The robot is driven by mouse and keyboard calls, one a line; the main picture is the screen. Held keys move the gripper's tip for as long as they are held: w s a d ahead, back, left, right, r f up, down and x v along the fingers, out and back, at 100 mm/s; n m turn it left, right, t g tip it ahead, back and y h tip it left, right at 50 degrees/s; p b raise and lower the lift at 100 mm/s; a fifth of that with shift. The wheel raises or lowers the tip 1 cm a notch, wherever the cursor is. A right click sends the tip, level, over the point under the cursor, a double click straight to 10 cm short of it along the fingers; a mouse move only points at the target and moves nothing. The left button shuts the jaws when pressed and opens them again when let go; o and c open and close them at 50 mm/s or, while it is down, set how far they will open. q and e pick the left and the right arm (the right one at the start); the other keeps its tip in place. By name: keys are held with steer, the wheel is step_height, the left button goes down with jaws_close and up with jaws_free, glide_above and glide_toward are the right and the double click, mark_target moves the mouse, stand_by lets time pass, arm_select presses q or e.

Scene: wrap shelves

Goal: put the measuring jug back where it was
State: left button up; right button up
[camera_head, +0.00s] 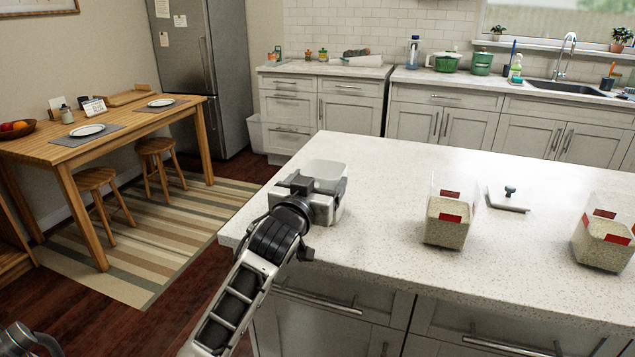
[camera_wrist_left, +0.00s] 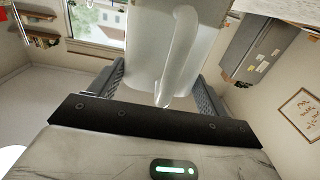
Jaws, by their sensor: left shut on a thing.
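The measuring jug (camera_head: 325,172) is a pale, translucent vessel at the left end of the white speckled island counter (camera_head: 385,270). My left gripper (camera_head: 308,192) is shut on it, and the gripper hides much of its near side. I cannot tell whether its base touches the counter. In the left wrist view the jug (camera_wrist_left: 146,42) sits between the two dark fingers, with its curved handle facing the camera.
Two clear containers of grain (camera_head: 447,228) (camera_head: 603,247) with red labels stand on the island's right half. A white lid with a dark knob (camera_head: 508,198) lies between them. The counter between the jug and the nearer container is clear.

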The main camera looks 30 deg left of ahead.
arm_select(q)
steer(key=o, duration=1.4)
steer(key=shift+c, duration=0.2)
steer(key=shift+r, duration=0.2)
steer(key=v, duration=1.2)
steer(key=s+d+f+m+g+h, duration=0.1)
steer(key=s+d+f+g+h, duration=0.1)
steer(key=s+d+f, duration=0.3)
steer(key=s+d+f+m+g+h, duration=0.2)
steer(key=s+d+f, duration=0.2)
steer(key=f, duration=0.9)
steer(key=s+d+f+m+g+h, duration=0.2)
steer(key=s+d+f, duration=0.3)
steer(key=d+f, duration=0.3)
steer(key=shift+s+f+g+h+b, duration=0.3)
steer(key=shift+f+g+h+b, duration=0.25)
steer(key=shift+f, duration=0.25)
